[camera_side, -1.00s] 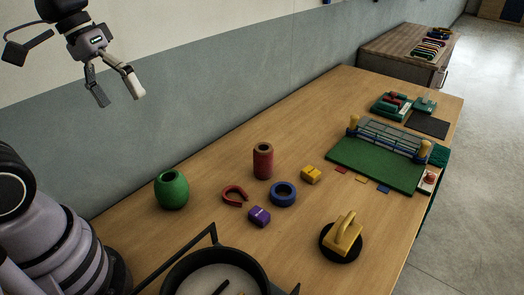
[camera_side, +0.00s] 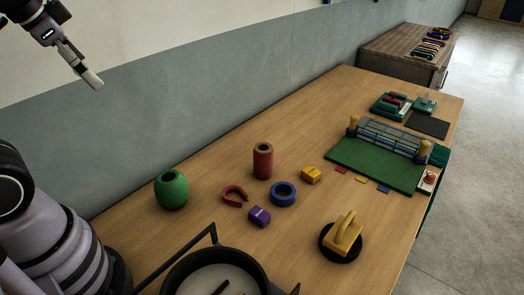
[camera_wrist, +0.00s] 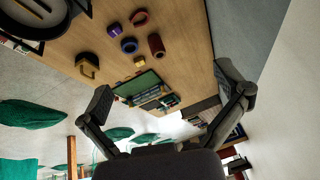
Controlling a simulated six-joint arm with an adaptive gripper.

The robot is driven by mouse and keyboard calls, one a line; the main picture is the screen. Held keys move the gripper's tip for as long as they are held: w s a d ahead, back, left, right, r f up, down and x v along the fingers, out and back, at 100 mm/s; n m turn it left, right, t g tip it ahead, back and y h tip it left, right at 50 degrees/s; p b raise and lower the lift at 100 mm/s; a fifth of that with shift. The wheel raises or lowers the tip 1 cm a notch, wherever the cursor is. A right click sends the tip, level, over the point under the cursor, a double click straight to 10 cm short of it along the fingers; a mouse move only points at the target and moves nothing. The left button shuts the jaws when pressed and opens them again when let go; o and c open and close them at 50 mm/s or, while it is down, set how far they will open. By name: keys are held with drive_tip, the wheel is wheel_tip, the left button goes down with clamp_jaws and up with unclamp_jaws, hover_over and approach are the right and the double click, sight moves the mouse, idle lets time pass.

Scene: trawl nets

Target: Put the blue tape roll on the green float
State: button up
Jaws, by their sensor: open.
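The blue tape roll (camera_side: 283,194) lies flat on the wooden table, its hole facing up. It also shows in the wrist view (camera_wrist: 129,45). The green float (camera_side: 172,190) stands on the table to its left, rounded, with a dark hole in its top. I cannot make out the float in the wrist view. My gripper (camera_side: 84,70) is high above the table at the upper left, well away from both, and seen edge-on. In the wrist view its two fingers (camera_wrist: 164,82) are spread wide with nothing between them.
A red horseshoe (camera_side: 235,195), purple block (camera_side: 259,216), red cylinder (camera_side: 263,161) and yellow block (camera_side: 311,174) surround the roll. A yellow-handled disc (camera_side: 342,238) and dark pot (camera_side: 217,262) are in front. A green mat (camera_side: 375,165) with a net frame lies further right.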

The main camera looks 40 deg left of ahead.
drive_tip(key=w+f+m+y, duration=0.2)
drive_tip(key=w+f+m, duration=0.1)
drive_tip(key=w+m, duration=0.85)
drive_tip(key=m+g+h, duration=0.1)
drive_tip(key=m+h, duration=0.1)
drive_tip(key=m, duration=1.9)
hover_over(285, 195)
drive_tip(key=s, duration=0.4)
wheel_tip(285, 195, down, 32)
drive_tip(key=shift+d+f, duration=0.1)
drive_tip(key=shift+f, duration=0.15)
drive_tip(key=shift+w+x, duration=0.15)
drive_tip(key=shift+x, duration=1.3)
drive_tip(key=shift+w+x, duration=0.15)
drive_tip(key=shift+x, duration=1.35)
drive_tip(key=shift+d+r, duration=0.15)
drive_tip(key=shift+r, duration=0.05)
drive_tip(key=c, duration=1.3)
drive_tip(key=shift+o, duration=0.2)
